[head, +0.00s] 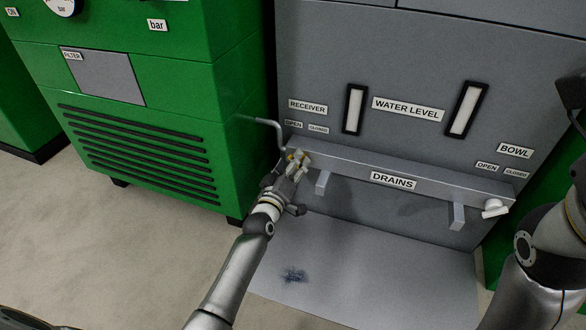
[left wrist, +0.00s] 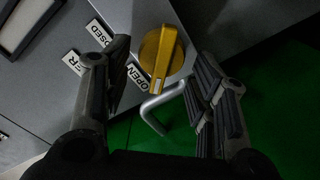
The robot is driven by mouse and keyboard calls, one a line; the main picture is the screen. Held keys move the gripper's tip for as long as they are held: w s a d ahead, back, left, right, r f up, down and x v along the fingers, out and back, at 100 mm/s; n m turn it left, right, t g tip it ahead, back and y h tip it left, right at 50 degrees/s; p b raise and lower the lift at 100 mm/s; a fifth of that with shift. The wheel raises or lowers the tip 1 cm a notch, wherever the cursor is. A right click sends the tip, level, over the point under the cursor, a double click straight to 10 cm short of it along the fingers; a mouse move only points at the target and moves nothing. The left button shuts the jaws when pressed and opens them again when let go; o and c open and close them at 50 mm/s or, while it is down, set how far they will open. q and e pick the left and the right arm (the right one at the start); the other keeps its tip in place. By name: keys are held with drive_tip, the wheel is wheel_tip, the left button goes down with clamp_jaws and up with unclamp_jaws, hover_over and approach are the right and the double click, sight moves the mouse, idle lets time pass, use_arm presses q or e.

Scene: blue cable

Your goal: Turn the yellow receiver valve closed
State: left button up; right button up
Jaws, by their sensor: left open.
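The yellow receiver valve (left wrist: 160,55) shows in the left wrist view as a round knob with a raised grip bar. It sits between the two fingers of my left gripper (left wrist: 163,62), which are open and apart from it on both sides. In the head view my left gripper (head: 297,163) is at the left end of the drains rail (head: 345,165). The OPEN label (left wrist: 138,77) and CLOSED label (left wrist: 99,31) lie beside the knob.
A bent metal pipe (head: 271,124) runs close beside the valve, near the green cabinet (head: 165,130). A white bowl valve (head: 495,208) sits at the rail's right end. Brackets (head: 322,183) stick out below the rail.

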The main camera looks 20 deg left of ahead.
use_arm(q)
drive_tip(key=shift+w, duration=0.4)
drive_tip(key=c, duration=0.9)
